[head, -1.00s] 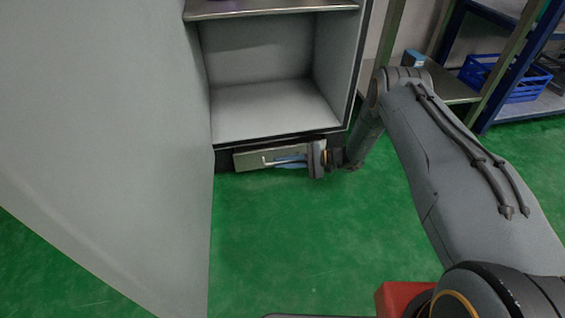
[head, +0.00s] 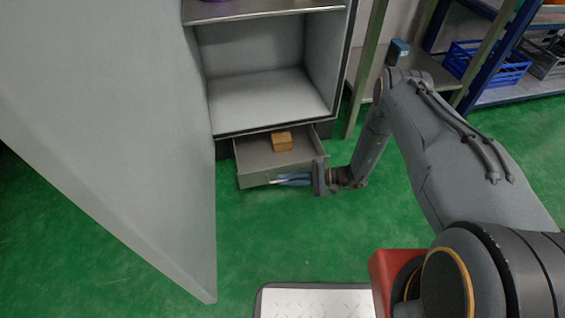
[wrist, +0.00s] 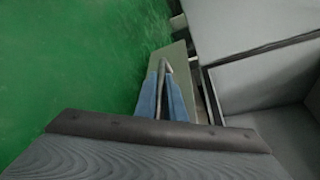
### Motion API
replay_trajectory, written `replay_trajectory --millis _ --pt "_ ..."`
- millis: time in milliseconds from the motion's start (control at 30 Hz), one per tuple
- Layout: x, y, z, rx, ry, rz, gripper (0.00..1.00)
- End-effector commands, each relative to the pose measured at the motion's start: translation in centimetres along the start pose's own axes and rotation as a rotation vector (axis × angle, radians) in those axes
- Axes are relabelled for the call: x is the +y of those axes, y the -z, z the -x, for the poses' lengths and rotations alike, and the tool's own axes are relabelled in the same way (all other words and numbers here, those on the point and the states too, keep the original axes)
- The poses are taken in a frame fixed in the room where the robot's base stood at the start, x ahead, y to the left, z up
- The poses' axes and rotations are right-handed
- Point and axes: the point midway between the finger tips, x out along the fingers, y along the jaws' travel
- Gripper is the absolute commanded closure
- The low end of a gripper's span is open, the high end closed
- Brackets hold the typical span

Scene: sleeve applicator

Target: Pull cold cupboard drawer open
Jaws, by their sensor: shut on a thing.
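The cold cupboard (head: 262,98) stands open, with a grey drawer (head: 255,162) low at its base. The drawer is pulled partly out, and a small orange-brown box (head: 281,141) lies inside it near the back. My gripper (head: 290,180) is at the drawer's front, its blue fingers shut on the bar handle. In the wrist view, the fingers (wrist: 162,98) close around the metal handle (wrist: 165,68) on the drawer front (wrist: 184,72). The fingers hide part of the handle.
The open cupboard door (head: 120,150) fills the left side. A steel shelf above the cavity (head: 260,12) and a rack with a blue crate (head: 485,62) stand beyond. Green floor before the drawer is clear.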

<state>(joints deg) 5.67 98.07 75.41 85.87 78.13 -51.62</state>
Motion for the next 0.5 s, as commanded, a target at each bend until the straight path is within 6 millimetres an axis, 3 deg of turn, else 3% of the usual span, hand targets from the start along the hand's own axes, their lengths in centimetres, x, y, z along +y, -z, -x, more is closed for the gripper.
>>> replay_trajectory --millis 200,500 --pt "1.6 -2.4 1.1 0.002 0.000 -0.002 1.00" --pt "2.5 -3.3 1.4 0.002 0.000 -0.001 1.00"
